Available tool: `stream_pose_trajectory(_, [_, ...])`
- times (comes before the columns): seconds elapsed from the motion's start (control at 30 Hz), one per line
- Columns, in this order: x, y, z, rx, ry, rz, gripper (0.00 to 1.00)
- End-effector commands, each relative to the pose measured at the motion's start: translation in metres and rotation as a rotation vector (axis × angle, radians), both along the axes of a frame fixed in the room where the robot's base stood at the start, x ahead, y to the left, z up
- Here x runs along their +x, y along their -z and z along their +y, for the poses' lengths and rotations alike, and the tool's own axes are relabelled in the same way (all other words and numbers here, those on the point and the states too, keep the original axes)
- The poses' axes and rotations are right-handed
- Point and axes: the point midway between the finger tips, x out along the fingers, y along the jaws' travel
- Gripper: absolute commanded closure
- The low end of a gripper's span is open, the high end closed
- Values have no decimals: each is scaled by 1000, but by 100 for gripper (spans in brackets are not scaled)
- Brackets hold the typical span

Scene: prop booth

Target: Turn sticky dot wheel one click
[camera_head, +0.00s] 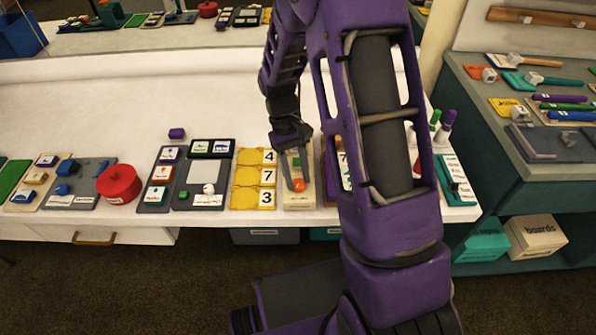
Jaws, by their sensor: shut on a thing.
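A pale beige board (299,202) lies near the front edge of the white table, partly hidden by my gripper. A small round orange-red piece (299,186) sits on it and looks like the sticky dot wheel, though no label is readable. My gripper (296,184) points down over the board, with its fingertips at the orange-red piece and shut on it. A small green part (296,161) shows behind the fingers. The piece's far side and the exact finger contact are hard to make out.
Yellow number cards (244,190) lie close on the left, with a dark card board (205,175) and a red round pot (119,184) beyond. My arm hides part of the right side, where markers (446,125) stand.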

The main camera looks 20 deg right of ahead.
Motion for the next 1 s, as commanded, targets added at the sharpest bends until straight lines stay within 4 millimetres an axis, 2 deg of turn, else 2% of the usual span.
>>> stream_pose_trajectory(0.2, [0,-1,2,0,-162,-3,100])
stream_pose_trajectory(0.43, [0,-1,3,0,-272,-3,100])
stream_pose_trajectory(1.0, [0,0,3,0,-329,-4,100])
